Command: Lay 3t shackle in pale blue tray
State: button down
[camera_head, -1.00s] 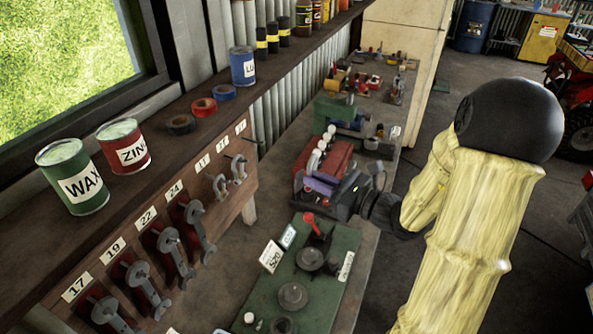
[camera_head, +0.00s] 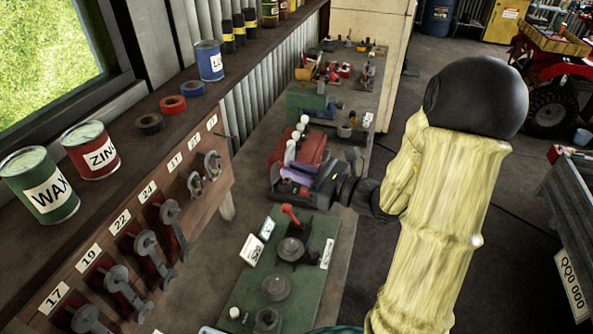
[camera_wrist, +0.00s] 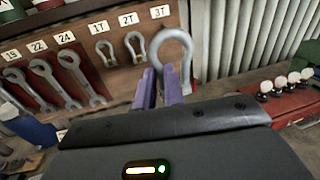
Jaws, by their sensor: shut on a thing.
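My gripper (camera_wrist: 163,86) has purple fingers and is shut on the 3t shackle (camera_wrist: 187,55), a large grey bow rising above the fingertips in the wrist view. It overlaps the board near the 3T label. In the head view my gripper (camera_head: 297,178) is over the bench, and the shackle is hard to make out there. Two smaller shackles hang under the 1T (camera_wrist: 105,50) and 2T (camera_wrist: 134,46) labels. A pale blue edge (camera_head: 210,330) shows at the bottom of the head view; I cannot tell if it is the tray.
The tool board (camera_head: 140,230) holds several wrenches along the wall. A green plate with knobs (camera_head: 275,270) and a red case (camera_head: 297,147) with white-topped items occupy the bench (camera_head: 345,225). Tins and tape rolls line the shelf above.

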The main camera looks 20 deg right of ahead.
jog(key=shift+r, duration=0.4)
jog(key=shift+s+d, duration=0.1)
jog(key=shift+d, duration=0.05)
jog(key=w+d+p+v, duration=0.1)
jog(key=v, duration=0.6)
jog(key=shift+s+d, duration=0.2)
jog(key=shift+d, duration=0.05)
dwell(0.9)
jog(key=shift+w, duration=0.1)
